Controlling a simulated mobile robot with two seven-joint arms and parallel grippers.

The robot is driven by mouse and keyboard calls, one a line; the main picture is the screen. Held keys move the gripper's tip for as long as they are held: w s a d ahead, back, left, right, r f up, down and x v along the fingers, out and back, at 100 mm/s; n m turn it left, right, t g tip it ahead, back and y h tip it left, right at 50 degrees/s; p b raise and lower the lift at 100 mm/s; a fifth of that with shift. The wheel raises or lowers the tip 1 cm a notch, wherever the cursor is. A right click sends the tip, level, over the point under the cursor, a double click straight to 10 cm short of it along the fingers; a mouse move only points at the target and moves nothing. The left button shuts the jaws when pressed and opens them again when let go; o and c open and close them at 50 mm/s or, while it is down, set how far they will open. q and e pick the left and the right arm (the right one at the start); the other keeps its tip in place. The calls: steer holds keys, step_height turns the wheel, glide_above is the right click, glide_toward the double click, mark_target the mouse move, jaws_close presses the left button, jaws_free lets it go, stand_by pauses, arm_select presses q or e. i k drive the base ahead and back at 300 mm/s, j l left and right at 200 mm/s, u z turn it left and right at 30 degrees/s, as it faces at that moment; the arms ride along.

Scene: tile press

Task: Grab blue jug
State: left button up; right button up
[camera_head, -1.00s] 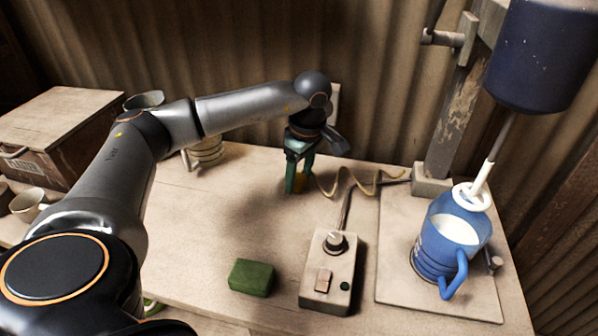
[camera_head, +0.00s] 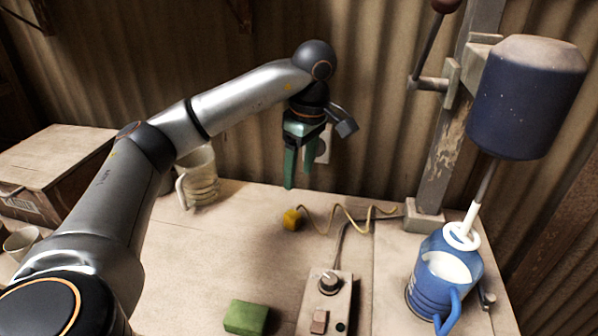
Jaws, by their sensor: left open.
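The blue jug (camera_head: 425,285) stands on the base plate at the right of the table, its handle toward the front. A white collar and the mixer's rod stand at its top, and pale contents show inside. My left gripper (camera_head: 297,178) points down over the back middle of the table, well to the left of the jug. Its green fingers are apart with nothing between them. My right gripper is not in view.
The mixer stand with a dark blue motor (camera_head: 527,100) rises over the jug. A control box (camera_head: 325,300), a green block (camera_head: 246,317) and a yellow plug (camera_head: 291,220) with a coiled cord lie on the table. A cream ribbed mug (camera_head: 203,185) stands behind my left arm; a wooden box (camera_head: 50,165) is at left.

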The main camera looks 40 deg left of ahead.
mark_target(444, 274)
steer(key=k, duration=1)
